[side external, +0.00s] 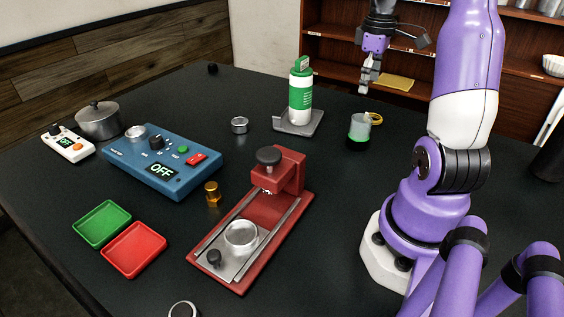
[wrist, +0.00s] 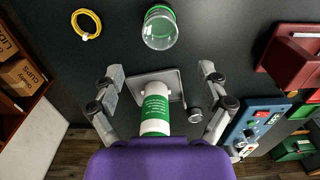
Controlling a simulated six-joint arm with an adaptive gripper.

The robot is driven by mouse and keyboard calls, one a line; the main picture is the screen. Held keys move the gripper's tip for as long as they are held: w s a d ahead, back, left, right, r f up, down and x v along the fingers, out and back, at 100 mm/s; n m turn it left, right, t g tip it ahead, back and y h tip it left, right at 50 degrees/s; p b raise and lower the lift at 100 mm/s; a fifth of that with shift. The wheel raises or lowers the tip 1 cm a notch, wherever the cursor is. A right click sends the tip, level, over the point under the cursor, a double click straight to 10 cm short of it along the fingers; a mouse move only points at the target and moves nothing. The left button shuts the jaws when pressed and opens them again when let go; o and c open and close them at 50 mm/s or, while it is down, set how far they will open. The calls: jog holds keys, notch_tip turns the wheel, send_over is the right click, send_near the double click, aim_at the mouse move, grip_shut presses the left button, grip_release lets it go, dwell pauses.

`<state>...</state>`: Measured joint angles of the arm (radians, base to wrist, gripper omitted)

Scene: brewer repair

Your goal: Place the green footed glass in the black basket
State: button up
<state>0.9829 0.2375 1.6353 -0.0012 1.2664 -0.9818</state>
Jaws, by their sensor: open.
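The green footed glass (side external: 359,129) is clear with a green base and stands upright on the dark table, left of my arm's base. It also shows in the wrist view (wrist: 159,30), at the top and beyond my fingertips. My gripper (side external: 370,80) is raised above the table in the side view, apart from the glass. In the wrist view its fingers (wrist: 161,72) are spread wide with nothing between the tips. I cannot make out a black basket for certain; a dark object (side external: 549,152) is cut off at the right edge of the side view.
A white-and-green bottle (side external: 300,95) stands on a grey tray (side external: 310,127). A yellow ring (side external: 376,118) lies by the glass. A small metal cup (side external: 239,125), a red press (side external: 290,180) and a blue control box (side external: 165,170) stand farther left. The table between press and glass is clear.

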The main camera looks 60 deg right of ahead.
jog(key=w+a+r+t+h, duration=0.1)
jog(key=w+a+r, duration=0.1)
jog(key=a, duration=0.5)
jog(key=w+a+r+t, duration=0.1)
jog(key=w+a+r, duration=0.15)
jog(key=a, duration=0.35)
jog(key=s+a+f+t+y, duration=0.1)
jog(key=s+a+f+t, duration=0.1)
jog(key=a, duration=1.2)
jog(key=shift+f+t, duration=0.2)
jog(key=shift+t, duration=0.6)
